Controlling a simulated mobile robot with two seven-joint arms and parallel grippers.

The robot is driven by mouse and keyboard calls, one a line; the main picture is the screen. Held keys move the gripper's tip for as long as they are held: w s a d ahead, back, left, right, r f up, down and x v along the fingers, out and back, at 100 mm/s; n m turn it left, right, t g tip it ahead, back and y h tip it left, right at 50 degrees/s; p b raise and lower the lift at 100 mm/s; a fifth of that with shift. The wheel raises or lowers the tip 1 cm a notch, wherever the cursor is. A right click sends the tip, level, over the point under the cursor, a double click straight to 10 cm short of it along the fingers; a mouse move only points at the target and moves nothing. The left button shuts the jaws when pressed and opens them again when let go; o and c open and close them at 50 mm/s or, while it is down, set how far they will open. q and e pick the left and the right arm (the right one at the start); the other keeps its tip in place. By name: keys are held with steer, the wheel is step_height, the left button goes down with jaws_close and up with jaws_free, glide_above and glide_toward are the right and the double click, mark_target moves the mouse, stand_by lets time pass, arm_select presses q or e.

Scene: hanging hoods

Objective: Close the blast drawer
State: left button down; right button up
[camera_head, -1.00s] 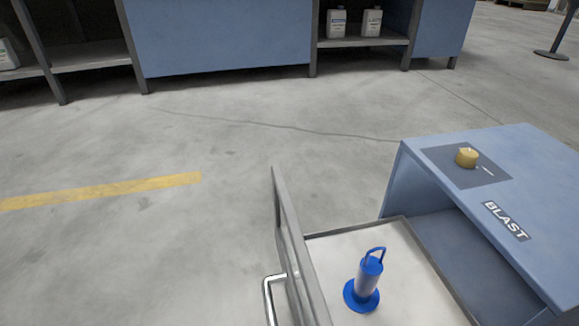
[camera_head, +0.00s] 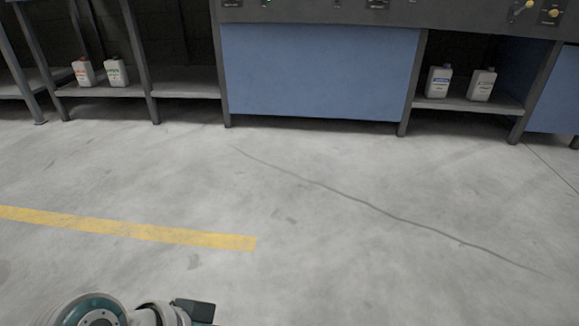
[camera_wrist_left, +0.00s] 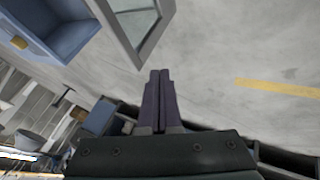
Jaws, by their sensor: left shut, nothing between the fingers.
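The blast drawer (camera_wrist_left: 152,42) shows at the top of the left wrist view, standing out from its blue cabinet (camera_wrist_left: 77,36). Its grey front edge and part of its pale inside are visible; its handle cannot be made out. My left gripper (camera_wrist_left: 160,74) is shut and empty, its dark fingers together just below the drawer's grey edge in that picture. Whether they touch it cannot be told. In the head view only part of my left arm and the dark gripper body (camera_head: 194,310) show at the bottom edge; drawer and cabinet are out of that view. My right gripper is not in view.
A yellow knob (camera_wrist_left: 18,43) sits on the cabinet. In the head view a long bench with a blue panel (camera_head: 318,70) stands at the back, with white bottles (camera_head: 438,81) on its shelves. The concrete floor (camera_head: 330,250) between is clear, with a yellow line (camera_head: 130,229).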

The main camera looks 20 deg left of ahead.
arm_select(q)
steer(key=w+d+f+b, duration=0.2)
steer(key=w+d+b, duration=0.1)
steer(key=d, duration=0.2)
steer(key=shift+f, duration=0.4)
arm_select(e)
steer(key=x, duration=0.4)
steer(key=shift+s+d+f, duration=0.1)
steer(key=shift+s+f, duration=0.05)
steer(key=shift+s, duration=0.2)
arm_select(q)
steer(key=shift+w, duration=0.1)
